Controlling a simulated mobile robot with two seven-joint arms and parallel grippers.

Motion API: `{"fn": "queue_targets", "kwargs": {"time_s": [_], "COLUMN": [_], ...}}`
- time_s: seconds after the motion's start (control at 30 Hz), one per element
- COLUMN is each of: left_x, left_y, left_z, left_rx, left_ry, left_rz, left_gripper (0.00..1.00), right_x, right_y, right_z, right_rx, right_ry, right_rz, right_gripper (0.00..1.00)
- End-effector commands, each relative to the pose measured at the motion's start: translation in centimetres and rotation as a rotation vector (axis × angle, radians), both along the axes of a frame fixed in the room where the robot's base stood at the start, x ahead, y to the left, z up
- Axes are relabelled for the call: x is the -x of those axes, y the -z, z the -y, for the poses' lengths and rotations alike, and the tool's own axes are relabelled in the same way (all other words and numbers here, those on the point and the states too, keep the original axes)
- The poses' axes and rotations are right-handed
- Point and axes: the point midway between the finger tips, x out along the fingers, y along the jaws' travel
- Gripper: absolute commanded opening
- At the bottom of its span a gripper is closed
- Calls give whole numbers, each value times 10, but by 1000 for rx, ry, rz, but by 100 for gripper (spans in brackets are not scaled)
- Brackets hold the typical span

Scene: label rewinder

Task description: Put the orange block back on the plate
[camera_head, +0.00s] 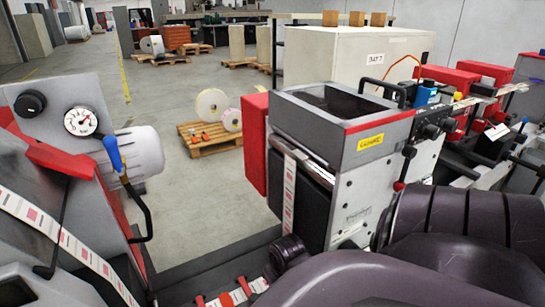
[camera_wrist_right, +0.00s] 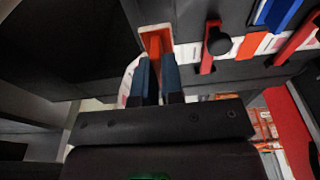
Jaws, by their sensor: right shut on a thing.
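The orange block (camera_wrist_right: 157,43) shows in the right wrist view, between and just beyond the tips of the two blue fingers of my right gripper (camera_wrist_right: 158,66). The gripper is shut on it. The block is close to a dark grey machine surface with a strip of labels; I cannot tell whether it touches it. In the head view my right arm hides the gripper and the block. A dark flat plate (camera_head: 205,279) shows at the bottom of the head view, but I cannot tell for sure that it is the task's plate. My left gripper is not in view.
Beside the block in the right wrist view are a red lever (camera_wrist_right: 208,58), a black knob (camera_wrist_right: 219,43) and a blue part (camera_wrist_right: 283,14). The head view shows a grey machine box (camera_head: 340,117), a gauge (camera_head: 80,122) and a label web (camera_head: 65,240). Open floor lies behind.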

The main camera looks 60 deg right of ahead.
Motion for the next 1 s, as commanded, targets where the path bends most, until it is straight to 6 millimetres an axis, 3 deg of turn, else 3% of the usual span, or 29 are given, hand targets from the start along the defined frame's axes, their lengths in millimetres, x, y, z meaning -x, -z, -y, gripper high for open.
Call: {"fn": "queue_targets", "kwargs": {"time_s": [0.27, 1.0], "left_x": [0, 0], "left_y": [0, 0], "left_z": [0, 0], "left_rx": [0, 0], "left_ry": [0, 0], "left_rz": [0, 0], "left_gripper": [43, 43], "right_x": [0, 2], "right_y": [18, 22], "right_z": [0, -2], "right_rx": [-1, 0], "right_ry": [0, 0], "right_rz": [-3, -1], "right_gripper": [0, 0]}}
